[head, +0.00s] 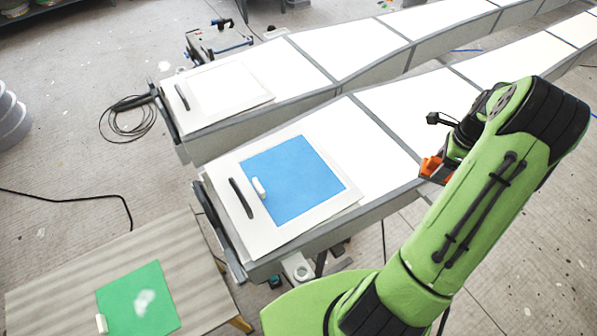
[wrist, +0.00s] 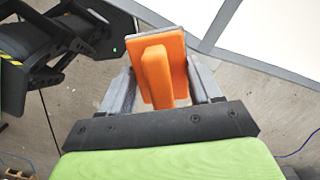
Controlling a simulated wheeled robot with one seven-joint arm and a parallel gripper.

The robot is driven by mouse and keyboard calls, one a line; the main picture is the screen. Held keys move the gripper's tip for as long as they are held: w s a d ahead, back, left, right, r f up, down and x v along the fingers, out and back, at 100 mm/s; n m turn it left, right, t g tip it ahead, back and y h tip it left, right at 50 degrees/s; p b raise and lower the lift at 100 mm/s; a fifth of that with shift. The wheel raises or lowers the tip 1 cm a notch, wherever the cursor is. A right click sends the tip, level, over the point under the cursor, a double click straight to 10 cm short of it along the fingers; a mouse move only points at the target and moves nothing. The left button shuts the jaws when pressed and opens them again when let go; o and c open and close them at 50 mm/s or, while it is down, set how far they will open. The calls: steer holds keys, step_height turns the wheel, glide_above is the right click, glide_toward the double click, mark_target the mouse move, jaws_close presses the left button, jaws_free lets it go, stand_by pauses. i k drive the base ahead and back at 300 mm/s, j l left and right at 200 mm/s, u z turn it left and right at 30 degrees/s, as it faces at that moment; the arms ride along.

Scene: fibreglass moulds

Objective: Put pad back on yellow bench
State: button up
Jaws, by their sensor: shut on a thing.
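My gripper (wrist: 162,82) is shut on an orange pad (wrist: 165,68) with a raised orange block handle and a grey edge. In the head view, the gripper (head: 446,160) holds the orange pad (head: 431,168) beside the right side of the near white mould, partly hidden behind my green arm. Whether the pad touches the mould edge I cannot tell. A low wood-topped bench (head: 60,268) stands at the lower left with a yellowish leg; no bench looks plainly yellow.
The near mould (head: 385,130) carries a white board with a blue sheet (head: 300,185), a white block (head: 258,187) and a black bar (head: 241,198). A second long mould (head: 350,45) runs behind. A coiled cable (head: 128,122) lies on the floor. The bench top's upper part is clear.

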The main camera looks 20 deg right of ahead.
mark_target(203, 286)
steer(key=k, duration=1)
